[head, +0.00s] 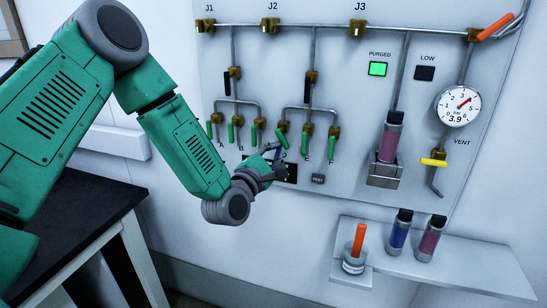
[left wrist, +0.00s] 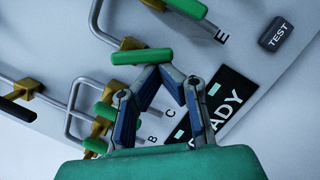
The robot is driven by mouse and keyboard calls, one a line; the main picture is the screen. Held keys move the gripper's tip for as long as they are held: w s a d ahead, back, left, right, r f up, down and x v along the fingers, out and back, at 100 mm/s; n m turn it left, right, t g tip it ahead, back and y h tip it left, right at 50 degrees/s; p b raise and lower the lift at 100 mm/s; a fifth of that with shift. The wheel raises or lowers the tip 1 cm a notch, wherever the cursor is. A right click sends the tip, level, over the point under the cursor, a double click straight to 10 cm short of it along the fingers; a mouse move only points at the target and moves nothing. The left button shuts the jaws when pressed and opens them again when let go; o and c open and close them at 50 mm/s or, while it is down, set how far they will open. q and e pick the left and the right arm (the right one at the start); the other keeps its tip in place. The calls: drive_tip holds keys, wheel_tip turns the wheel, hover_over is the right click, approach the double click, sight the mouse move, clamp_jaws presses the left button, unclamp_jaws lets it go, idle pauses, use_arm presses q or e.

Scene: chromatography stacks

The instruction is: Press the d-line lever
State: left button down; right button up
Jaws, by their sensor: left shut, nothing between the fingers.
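The d-line lever (head: 282,139) is a green handle on a brass valve, between the C and E levers on the wall panel. It sits tilted in the head view, while its neighbours hang nearly straight down. In the left wrist view, the green handle just beyond my fingertips (left wrist: 142,56) appears to be this lever. My left gripper (head: 271,150) is shut and empty, its tips close beside the lever's lower end. I cannot tell whether they touch it. The D label is not visible, likely hidden by my fingers. My right gripper is not in view.
The E lever (head: 304,145) and C lever (head: 254,135) are close on either side. A black READY display (left wrist: 222,105) lies behind my fingers, with a TEST button (head: 318,179) beside it. The PURGED light (head: 378,69) is green. A shelf (head: 470,270) holds vials at lower right.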

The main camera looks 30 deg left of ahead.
sight(288, 147)
use_arm(q)
drive_tip(key=n+y+b, duration=0.1)
drive_tip(key=n+b, duration=0.2)
drive_tip(key=d+n+y+b, duration=0.1)
drive_tip(key=n+b, duration=0.2)
drive_tip(key=d+n+y+b, duration=0.1)
drive_tip(key=n+b, duration=0.3)
drive_tip(key=shift+w+d+r+t, duration=0.2)
drive_tip(key=shift+w+r+t, duration=0.1)
drive_tip(key=shift+d+r+n+b, duration=0.2)
drive_tip(key=shift+n+b, duration=0.3)
drive_tip(key=shift+n, duration=0.2)
drive_tip(key=shift+d+r+b, duration=0.1)
drive_tip(key=shift+r+b, duration=0.2)
drive_tip(key=shift+b, duration=0.2)
